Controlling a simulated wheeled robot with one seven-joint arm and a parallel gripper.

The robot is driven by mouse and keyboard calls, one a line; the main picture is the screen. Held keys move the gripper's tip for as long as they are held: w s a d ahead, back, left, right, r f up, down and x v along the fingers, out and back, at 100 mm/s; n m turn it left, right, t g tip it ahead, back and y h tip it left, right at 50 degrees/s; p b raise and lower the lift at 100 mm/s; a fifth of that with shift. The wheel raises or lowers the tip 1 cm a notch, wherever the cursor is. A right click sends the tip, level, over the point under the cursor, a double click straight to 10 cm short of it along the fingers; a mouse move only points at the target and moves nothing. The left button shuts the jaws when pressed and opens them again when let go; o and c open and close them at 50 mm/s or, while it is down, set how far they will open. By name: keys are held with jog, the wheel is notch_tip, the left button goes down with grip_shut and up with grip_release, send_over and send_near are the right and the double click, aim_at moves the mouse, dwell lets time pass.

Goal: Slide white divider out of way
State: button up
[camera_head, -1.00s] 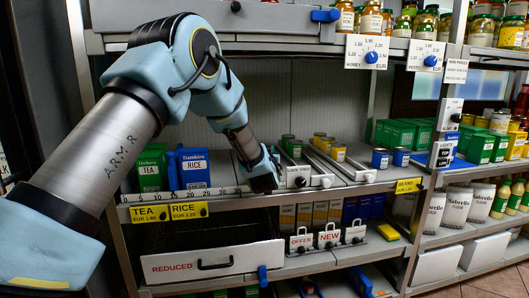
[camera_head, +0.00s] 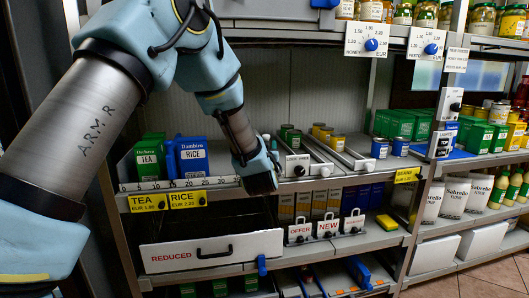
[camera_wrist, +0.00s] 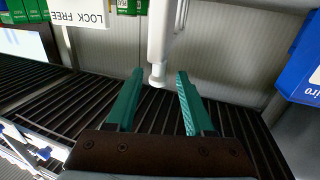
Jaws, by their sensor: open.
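A white divider (camera_wrist: 160,35) with a rounded white end shows in the wrist view, reaching in from the top centre. Its rounded end lies between the tips of my gripper's (camera_wrist: 160,74) two teal fingers. The fingers are open, with visible gaps on both sides, so they do not appear to grip it. In the head view my gripper (camera_head: 272,143) is at the shelf front, right of the blue rice boxes (camera_head: 192,157). There its dark body hides the divider.
Green tea boxes (camera_head: 149,160) stand left of the rice. A plate marked LOCK FREE (camera_wrist: 80,14) is near the divider. Green tins (camera_head: 292,138) stand farther right. The slatted shelf (camera_wrist: 60,100) around the fingers looks bare. A REDUCED drawer (camera_head: 212,251) hangs below.

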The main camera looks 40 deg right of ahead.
jog(key=v, duration=0.3)
jog(key=shift+s+a, duration=0.2)
jog(key=shift+s, duration=0.05)
jog(key=w+a+f+n+g+y, duration=0.15)
jog(key=w+a, duration=0.25)
jog(key=a, duration=0.4)
jog(key=w+a+f+g+y, duration=0.1)
jog(key=w+a+f+y, duration=0.2)
jog(key=a, duration=0.4)
jog(key=s+a+f+n+g+y, duration=0.1)
jog(key=a+f+g+y, duration=0.15)
jog(key=a, duration=0.85)
jog(key=s+a+f+n+g+y, duration=0.1)
jog(key=a+n+g+y, duration=0.15)
jog(key=a, duration=0.95)
jog(key=s+a+f+n+g+y, duration=0.15)
jog(key=s+a+g, duration=0.35)
jog(key=s+a, duration=0.85)
notch_tip(320, 180, up, 13)
jog(key=w+p, duration=0.1)
jog(key=p, duration=1.2)
jog(key=shift+w+a, duration=0.4)
jog(key=shift+a, duration=0.05)
